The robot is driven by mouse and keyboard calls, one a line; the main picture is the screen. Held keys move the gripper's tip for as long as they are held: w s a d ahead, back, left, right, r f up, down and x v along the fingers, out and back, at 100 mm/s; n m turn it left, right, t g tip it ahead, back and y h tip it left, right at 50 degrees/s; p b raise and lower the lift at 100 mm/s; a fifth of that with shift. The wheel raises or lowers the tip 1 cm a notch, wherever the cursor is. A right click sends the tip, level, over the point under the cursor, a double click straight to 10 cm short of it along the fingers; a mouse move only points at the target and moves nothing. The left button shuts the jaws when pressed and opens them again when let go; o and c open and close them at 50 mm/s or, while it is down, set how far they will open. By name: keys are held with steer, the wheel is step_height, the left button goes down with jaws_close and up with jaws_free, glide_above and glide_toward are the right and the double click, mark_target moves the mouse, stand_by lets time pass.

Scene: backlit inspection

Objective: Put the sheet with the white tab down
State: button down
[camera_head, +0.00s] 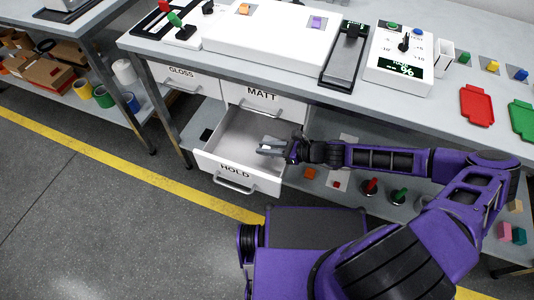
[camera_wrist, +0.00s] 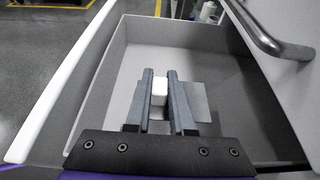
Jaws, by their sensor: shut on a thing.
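My gripper (camera_head: 268,148) reaches into the open HOLD drawer (camera_head: 215,167) from the right. In the wrist view, my gripper (camera_wrist: 159,75) is shut on a white tab (camera_wrist: 159,90), a small block between the fingertips. A thin grey sheet (camera_wrist: 198,100) shows beside and below the fingers, within the drawer walls (camera_wrist: 95,95). The fingers hide part of it, and I cannot tell whether it touches the drawer floor. In the head view the sheet is too small to make out clearly.
The drawer looks otherwise empty. The MATT drawer (camera_head: 262,100) above and the GLOSS drawer (camera_head: 185,78) are shut. The drawer handle (camera_wrist: 262,30) at the wrist view's top right is close by. The lower shelf (camera_head: 350,200) right of the drawer holds several small objects.

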step_height(320, 180, down, 3)
steer(key=shift+r+b, duration=0.1)
steer(key=shift+b, duration=0.7)
steer(key=shift+f, duration=0.6)
